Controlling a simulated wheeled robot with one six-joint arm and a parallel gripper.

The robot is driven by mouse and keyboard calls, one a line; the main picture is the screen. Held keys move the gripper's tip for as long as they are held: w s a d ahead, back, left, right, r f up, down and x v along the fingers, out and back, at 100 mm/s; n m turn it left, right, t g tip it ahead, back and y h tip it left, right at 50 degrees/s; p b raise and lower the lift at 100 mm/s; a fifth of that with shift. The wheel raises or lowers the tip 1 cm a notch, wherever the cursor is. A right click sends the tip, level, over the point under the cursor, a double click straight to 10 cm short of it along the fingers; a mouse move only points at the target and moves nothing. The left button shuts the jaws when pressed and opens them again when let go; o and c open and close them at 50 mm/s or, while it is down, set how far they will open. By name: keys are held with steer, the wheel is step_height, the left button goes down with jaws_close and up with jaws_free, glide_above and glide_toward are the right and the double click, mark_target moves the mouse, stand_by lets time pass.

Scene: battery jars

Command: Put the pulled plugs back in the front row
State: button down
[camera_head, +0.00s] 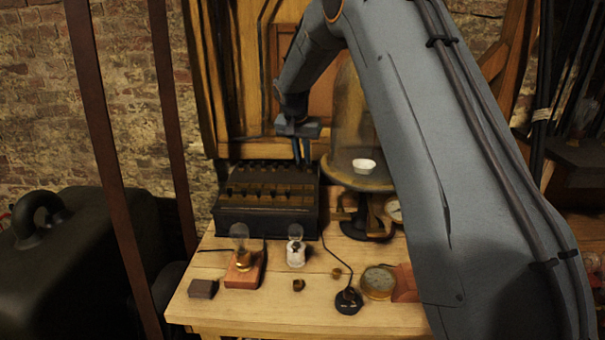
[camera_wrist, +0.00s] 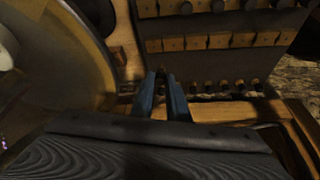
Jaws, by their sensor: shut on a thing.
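The dark battery box (camera_head: 266,218) stands at the back of the wooden table, with rows of plugs and brass blocks on top. My gripper (camera_head: 301,158) points down at the box's back right corner. In the wrist view my gripper (camera_wrist: 164,78) has its fingers close together on a small plug, mostly hidden between them. It is beside the end of a row of dark plugs (camera_wrist: 224,87); whether the held plug touches the box I cannot tell. Two small brass-coloured pieces, which look like loose plugs, lie on the table: one plug (camera_head: 298,285) and another plug (camera_head: 337,273).
A glass bell jar (camera_head: 350,120) on a round stand (camera_head: 350,176) is close to the right of my gripper. A bulb on a red base (camera_head: 244,275), a white-based bulb (camera_head: 296,251), a dark block (camera_head: 203,289) and a brass dial (camera_head: 378,283) occupy the table front.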

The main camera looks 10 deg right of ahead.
steer(key=shift+r, duration=0.65)
steer(key=shift+s+a+f+b, duration=0.2)
steer(key=shift+s+a+f, duration=0.1)
steer(key=shift+s+f, duration=0.85)
steer(key=shift+s+a+f+b, duration=0.25)
steer(key=shift+s+a+f, duration=0.1)
steer(key=shift+s+f, duration=0.8)
steer(key=shift+s+a+f+b, duration=0.25)
steer(key=shift+s+f, duration=0.6)
steer(key=shift+s, duration=0.5)
steer(key=shift+f+b, duration=1.2)
steer(key=shift+f, duration=0.1)
steer(key=c, duration=1.6)
jaws_free()
steer(key=shift+c, duration=0.2)
